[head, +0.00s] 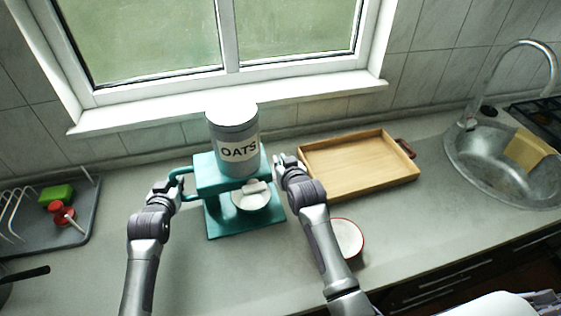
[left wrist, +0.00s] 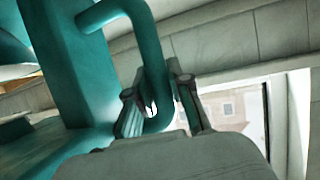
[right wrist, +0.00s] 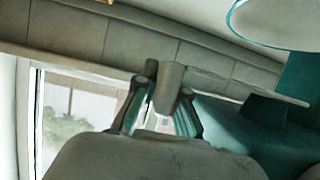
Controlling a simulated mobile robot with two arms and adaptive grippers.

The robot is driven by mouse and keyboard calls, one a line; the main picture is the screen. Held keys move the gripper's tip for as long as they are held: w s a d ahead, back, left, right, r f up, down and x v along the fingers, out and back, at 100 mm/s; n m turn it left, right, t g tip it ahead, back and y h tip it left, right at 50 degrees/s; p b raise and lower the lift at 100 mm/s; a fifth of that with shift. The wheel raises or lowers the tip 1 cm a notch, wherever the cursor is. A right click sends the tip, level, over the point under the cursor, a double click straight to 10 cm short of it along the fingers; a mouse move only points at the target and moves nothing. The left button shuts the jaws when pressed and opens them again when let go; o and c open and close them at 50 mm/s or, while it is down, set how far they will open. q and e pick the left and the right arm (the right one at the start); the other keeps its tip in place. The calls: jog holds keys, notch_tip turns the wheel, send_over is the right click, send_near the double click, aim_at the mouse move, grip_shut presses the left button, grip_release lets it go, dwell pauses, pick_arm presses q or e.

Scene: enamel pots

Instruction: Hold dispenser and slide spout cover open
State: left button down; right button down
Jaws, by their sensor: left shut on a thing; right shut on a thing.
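The dispenser is a teal stand (head: 213,222) carrying a grey canister (head: 233,133) labelled OATS, with a white top. My left gripper (head: 172,187) is shut on the teal side handle, which passes between its fingers in the left wrist view (left wrist: 155,95). My right gripper (head: 281,163) is at the stand's right side. In the right wrist view it is shut on a small grey tab (right wrist: 168,88), apparently the spout cover's. How far the cover is open cannot be told. A white bowl (head: 250,205) sits on the stand's base below the spout area.
A wooden tray (head: 362,181) lies to the right. A red-rimmed white bowl (head: 347,238) stands close to my right forearm. A grey rack (head: 84,228) with a green sponge (head: 57,194) is at the left, and a sink (head: 500,165) at the far right. The window wall is behind.

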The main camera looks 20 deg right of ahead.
jog(key=d, duration=0.4)
jog(key=c, duration=1.2)
grip_release()
jog(key=v, duration=1.2)
